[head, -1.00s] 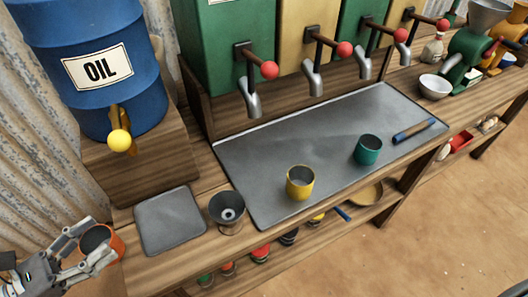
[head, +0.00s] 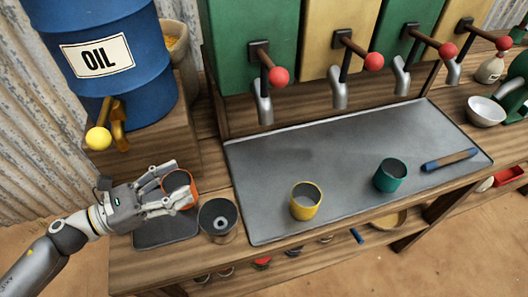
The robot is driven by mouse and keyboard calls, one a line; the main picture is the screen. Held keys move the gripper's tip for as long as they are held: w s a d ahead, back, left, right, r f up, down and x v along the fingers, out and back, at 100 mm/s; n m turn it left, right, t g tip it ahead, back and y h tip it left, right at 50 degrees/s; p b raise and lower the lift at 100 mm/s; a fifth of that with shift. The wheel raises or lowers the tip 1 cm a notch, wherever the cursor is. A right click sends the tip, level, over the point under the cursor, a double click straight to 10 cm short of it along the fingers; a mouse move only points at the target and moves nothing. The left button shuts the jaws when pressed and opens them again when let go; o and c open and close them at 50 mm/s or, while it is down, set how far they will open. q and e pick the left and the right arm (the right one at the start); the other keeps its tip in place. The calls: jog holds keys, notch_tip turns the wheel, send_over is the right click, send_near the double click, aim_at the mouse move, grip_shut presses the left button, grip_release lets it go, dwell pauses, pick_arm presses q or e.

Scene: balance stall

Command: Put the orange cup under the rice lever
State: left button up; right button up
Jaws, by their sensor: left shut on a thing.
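My left gripper (head: 168,190) is shut on the orange cup (head: 184,182), held upright above the small grey mat left of the grey cup. Several levers with red knobs stand on the green and yellow dispensers behind the long metal tray (head: 290,160). The leftmost lever (head: 265,62) is on a green dispenser (head: 250,30), and the second lever (head: 357,53) is on a yellow one. No rice label is readable in this view, so I cannot tell which lever is for rice. My right gripper is not in view.
A yellow cup (head: 305,203), a teal cup (head: 390,176) and a blue-ended stick (head: 450,160) rest on the tray. A grey cup (head: 218,218) stands between the small mat (head: 165,238) and the tray. The blue oil barrel (head: 95,70) stands behind. The tray's back half is clear.

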pick_arm(q)
jog(key=p+x, duration=0.7)
jog(key=x, duration=1.5)
jog(key=shift+r, duration=0.2)
jog(key=shift+d+f, duration=0.15)
jog(key=shift+f+b, duration=1.35)
jog(key=shift+f, duration=0.35)
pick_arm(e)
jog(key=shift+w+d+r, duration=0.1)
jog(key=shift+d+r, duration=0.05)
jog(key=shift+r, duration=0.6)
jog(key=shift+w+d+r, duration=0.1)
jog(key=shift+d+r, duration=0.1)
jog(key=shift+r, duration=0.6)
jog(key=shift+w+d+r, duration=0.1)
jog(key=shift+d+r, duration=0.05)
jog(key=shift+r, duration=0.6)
pick_arm(q)
jog(key=shift+f, duration=0.1)
jog(key=o, duration=1.1)
jog(key=shift+c, duration=0.2)
jog(key=shift+o, duration=0.2)
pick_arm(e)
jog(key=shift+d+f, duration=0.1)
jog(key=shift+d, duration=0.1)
